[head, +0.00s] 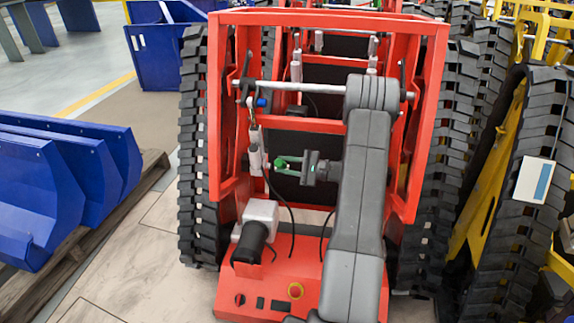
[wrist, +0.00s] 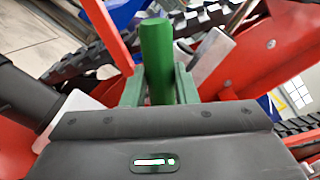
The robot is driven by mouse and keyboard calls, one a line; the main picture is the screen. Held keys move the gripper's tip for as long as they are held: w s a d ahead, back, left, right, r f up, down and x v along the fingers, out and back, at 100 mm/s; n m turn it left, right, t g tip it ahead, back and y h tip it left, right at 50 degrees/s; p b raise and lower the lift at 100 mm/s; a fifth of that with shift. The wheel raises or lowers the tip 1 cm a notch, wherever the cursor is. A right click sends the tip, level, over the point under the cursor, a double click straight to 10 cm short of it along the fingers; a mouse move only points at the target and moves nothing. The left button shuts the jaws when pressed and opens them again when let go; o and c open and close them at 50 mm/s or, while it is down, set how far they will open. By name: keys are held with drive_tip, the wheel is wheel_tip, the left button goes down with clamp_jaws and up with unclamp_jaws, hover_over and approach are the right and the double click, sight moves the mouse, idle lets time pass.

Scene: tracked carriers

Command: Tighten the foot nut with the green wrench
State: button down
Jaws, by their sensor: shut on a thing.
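The green wrench (head: 282,163) is in my gripper (head: 305,167), inside the red carrier frame. In the head view its green end points left, close to a grey cylinder (head: 255,158) that hangs in the frame. In the wrist view the green handle (wrist: 157,55) stands between my two fingers, which are shut on it. I cannot make out the foot nut in either view. I cannot tell whether the wrench touches the cylinder or anything else.
The red carrier frame (head: 330,20) surrounds my arm, with a crossbar (head: 300,88) above the gripper. Black tracks (head: 195,150) flank it. A white box with a black motor (head: 250,240) sits below left. Blue parts (head: 60,190) lie on a pallet at left; yellow carriers stand at right.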

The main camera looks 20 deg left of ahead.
drive_tip(key=shift+s+d+f+n+b, duration=0.15)
drive_tip(key=shift+s+f+n+b, duration=0.85)
drive_tip(key=shift+b, duration=0.75)
drive_tip(key=shift+s+d+f+n+b, duration=0.15)
drive_tip(key=shift+s+f+n+b, duration=0.5)
drive_tip(key=shift+f+n+b, duration=0.8)
drive_tip(key=shift+s+a+r+m, duration=0.15)
drive_tip(key=shift+a+m, duration=0.05)
drive_tip(key=shift+a, duration=0.6)
drive_tip(key=shift+s+a+r+m, duration=0.15)
drive_tip(key=shift+a, duration=0.6)
idle(0.5)
idle(0.5)
drive_tip(key=c, duration=1.9)
unclamp_jaws()
drive_tip(key=shift+c, duration=0.2)
clamp_jaws()
drive_tip(key=shift+w+r+m+p, duration=0.3)
drive_tip(key=shift+r+m+p, duration=0.3)
drive_tip(key=shift+r+p, duration=0.2)
drive_tip(key=shift+f, duration=0.1)
